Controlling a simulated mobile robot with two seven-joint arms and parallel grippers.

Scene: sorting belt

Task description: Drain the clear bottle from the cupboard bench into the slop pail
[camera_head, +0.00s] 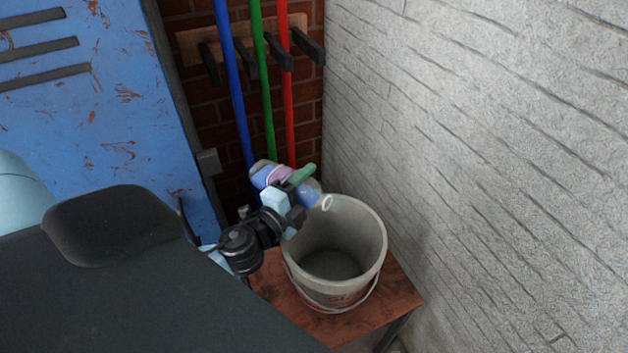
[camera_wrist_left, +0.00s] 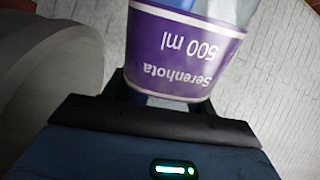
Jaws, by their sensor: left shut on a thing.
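The clear bottle (camera_head: 311,193) is held by my left gripper (camera_head: 286,190) above the left rim of the slop pail. It is tilted, with its open mouth pointing right and slightly down over the pail's opening. Its purple label, reading "Serenhota 500 ml", shows upside down in the left wrist view (camera_wrist_left: 187,50). Bluish content shows in the bottle; I cannot tell whether any is flowing out. The grey slop pail (camera_head: 368,240) stands upright, open at the top. Its side also shows at the left of the left wrist view (camera_wrist_left: 62,85). My right gripper is not in view.
The pail stands on a small reddish-brown wooden table (camera_head: 390,308) in the corner. A pale brick wall (camera_head: 480,150) rises close on the right. Blue, green and red poles (camera_head: 262,80) hang behind on a rack. A blue scratched locker (camera_head: 120,110) is at left.

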